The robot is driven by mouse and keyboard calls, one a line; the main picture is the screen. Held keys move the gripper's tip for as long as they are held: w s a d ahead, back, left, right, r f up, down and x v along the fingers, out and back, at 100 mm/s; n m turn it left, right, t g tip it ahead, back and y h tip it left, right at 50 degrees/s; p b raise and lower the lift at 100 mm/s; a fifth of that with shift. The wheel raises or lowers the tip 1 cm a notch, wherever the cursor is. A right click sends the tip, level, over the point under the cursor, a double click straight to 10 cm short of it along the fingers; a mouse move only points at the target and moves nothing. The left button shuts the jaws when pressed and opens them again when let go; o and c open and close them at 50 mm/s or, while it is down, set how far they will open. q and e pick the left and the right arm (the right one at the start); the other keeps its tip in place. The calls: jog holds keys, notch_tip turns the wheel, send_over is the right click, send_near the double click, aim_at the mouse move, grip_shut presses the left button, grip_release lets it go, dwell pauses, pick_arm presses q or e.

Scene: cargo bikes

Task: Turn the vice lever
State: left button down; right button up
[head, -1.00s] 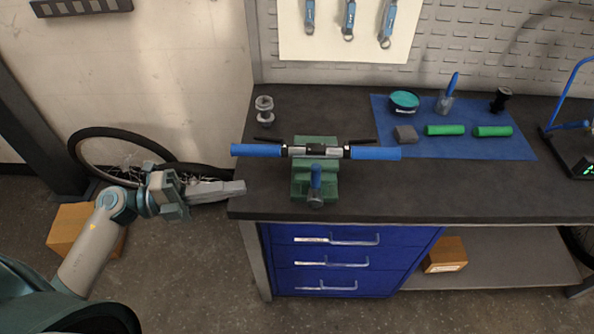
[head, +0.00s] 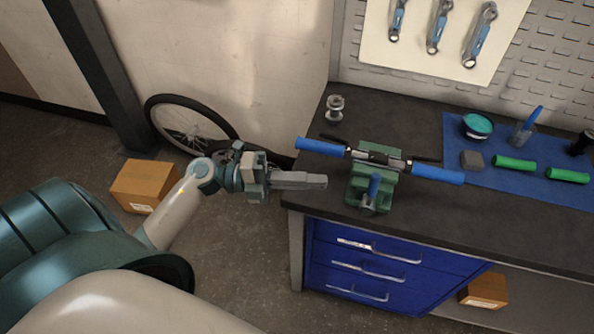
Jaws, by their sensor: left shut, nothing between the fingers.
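The green vice (head: 360,190) stands on the dark workbench near its front left edge. My left gripper (head: 322,181) is shut and empty. In the picture it is just left of the vice and its lever, by the bench's left edge, with a gap to the lever. My right gripper is out of view.
A blue mat (head: 490,172) holds green grips (head: 515,163), a grey block and a teal tin. A small metal part (head: 334,109) stands at the bench's back left. Blue drawers (head: 365,262) are below. A cardboard box (head: 147,186) and a wheel are at left.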

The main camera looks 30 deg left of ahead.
aim_at(370, 183)
pick_arm(q)
jog(key=shift+p+x, duration=1.85)
jog(key=shift+x, duration=2.5)
jog(key=shift+w+d+r+p, duration=0.2)
jog(key=shift+d+r+p, duration=0.2)
jog(key=shift+d+p, duration=0.2)
jog(key=shift+a, duration=0.1)
